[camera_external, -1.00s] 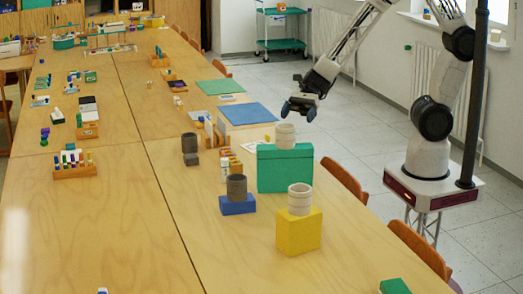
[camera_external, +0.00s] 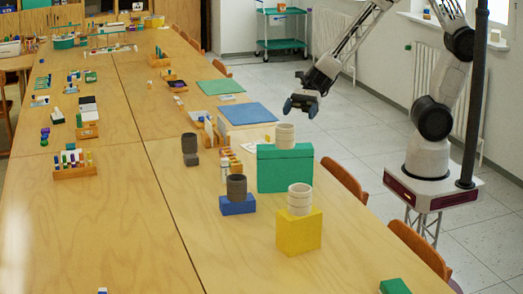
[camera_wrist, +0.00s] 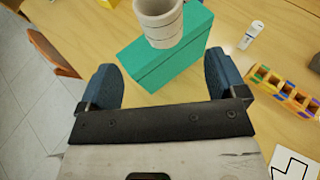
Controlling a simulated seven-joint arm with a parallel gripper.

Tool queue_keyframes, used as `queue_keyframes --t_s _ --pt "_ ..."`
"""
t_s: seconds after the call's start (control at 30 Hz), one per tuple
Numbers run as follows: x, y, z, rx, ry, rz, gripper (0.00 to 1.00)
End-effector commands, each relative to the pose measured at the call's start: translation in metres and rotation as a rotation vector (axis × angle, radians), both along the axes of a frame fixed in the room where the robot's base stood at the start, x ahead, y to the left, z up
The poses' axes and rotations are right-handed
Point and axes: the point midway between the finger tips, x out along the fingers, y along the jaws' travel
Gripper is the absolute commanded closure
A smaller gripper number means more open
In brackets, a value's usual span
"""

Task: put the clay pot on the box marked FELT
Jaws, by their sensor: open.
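No FELT marking is legible, and I cannot tell which pot is the clay pot. A pale ringed pot (camera_external: 285,135) stands upright on a large green box (camera_external: 285,169); both show ahead in the wrist view, pot (camera_wrist: 160,20) and green box (camera_wrist: 165,65). A similar pale pot (camera_external: 299,199) stands on a yellow box (camera_external: 298,232). A dark grey pot (camera_external: 236,187) stands on a blue box (camera_external: 238,205), and another dark pot (camera_external: 189,143) on a small grey block (camera_external: 192,160). My gripper (camera_external: 301,105) is open and empty, above and beyond the green box.
A blue mat (camera_external: 249,113) and a green mat (camera_external: 220,87) lie behind the boxes. A white bottle (camera_wrist: 250,34) and a wooden rack of coloured blocks (camera_wrist: 283,90) are close to the green box. The table's left half is largely clear near the front.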

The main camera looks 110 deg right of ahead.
Motion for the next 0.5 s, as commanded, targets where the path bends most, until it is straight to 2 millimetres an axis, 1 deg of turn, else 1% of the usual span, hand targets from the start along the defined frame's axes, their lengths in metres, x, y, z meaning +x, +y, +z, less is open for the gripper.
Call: queue_keyframes --t_s 0.17,0.27,0.37,0.5 --pt "-0.007 0.008 0.007 -0.041 -0.017 0.050 0.10" --pt "-0.016 0.018 0.017 -0.102 -0.042 0.122 0.10" --pt "-0.031 0.033 0.029 -0.189 -0.078 0.228 0.10" --pt "-0.061 0.053 0.048 -0.348 -0.148 0.417 0.10"
